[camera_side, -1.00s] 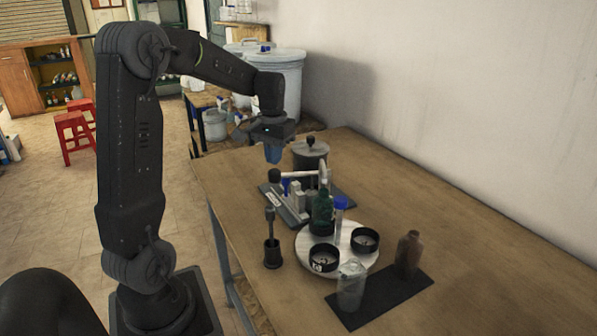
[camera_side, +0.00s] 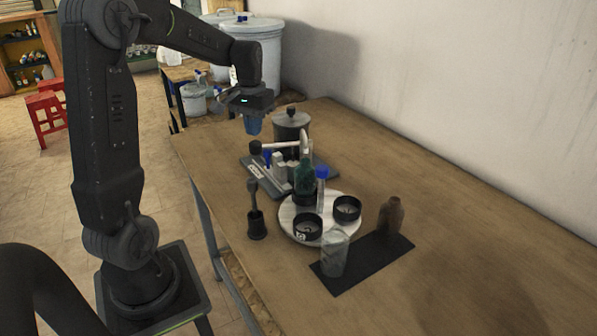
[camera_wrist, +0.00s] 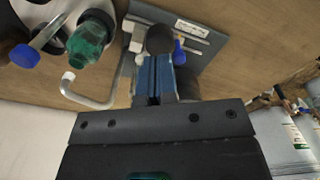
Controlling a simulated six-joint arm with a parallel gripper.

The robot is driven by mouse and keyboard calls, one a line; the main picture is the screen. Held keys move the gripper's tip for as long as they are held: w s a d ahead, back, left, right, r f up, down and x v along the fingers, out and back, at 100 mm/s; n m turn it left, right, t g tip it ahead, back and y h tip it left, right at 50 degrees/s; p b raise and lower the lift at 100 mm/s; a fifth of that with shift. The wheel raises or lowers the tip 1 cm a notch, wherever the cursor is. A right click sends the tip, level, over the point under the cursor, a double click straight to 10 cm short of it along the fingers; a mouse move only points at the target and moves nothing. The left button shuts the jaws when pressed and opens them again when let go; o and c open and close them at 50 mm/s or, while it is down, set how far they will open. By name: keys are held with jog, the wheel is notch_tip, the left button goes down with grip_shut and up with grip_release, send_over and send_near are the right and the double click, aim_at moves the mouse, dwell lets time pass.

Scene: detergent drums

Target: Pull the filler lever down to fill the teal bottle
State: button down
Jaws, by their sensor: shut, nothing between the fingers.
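The teal bottle (camera_side: 304,178) stands on the round white turntable (camera_side: 287,214), beneath the bent spout (camera_side: 304,142) of the filler. It also shows in the wrist view (camera_wrist: 90,38), at upper left. The filler lever (camera_side: 256,147) ends in a dark round knob, and its arm looks roughly level in the side view. The knob (camera_wrist: 160,39) appears just beyond my fingertips in the wrist view. My gripper (camera_side: 254,131), with blue fingers, is shut and empty, pointing down just above the knob. A small gap seems to separate them in the side view; the wrist view cannot confirm it.
A blue-capped tube (camera_side: 321,187) and black cups (camera_side: 307,227) share the turntable. A dark lidded pot (camera_side: 292,127) stands behind the filler. A plunger-like tool (camera_side: 256,220) stands at left. A clear cup (camera_side: 334,254) and brown bottle (camera_side: 391,216) occupy a black mat. The table's right is clear.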

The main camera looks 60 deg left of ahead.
aim_at(252, 144)
jog(key=shift+f, duration=1.35)
jog(key=shift+s+f, duration=0.25)
jog(key=shift+f, duration=0.45)
jog(key=shift+s+f, duration=0.2)
jog(key=shift+f, duration=0.6)
jog(key=shift+w+r, duration=0.25)
jog(key=shift+r, duration=0.6)
jog(key=shift+w+r, duration=0.25)
jog(key=shift+r, duration=3.8)
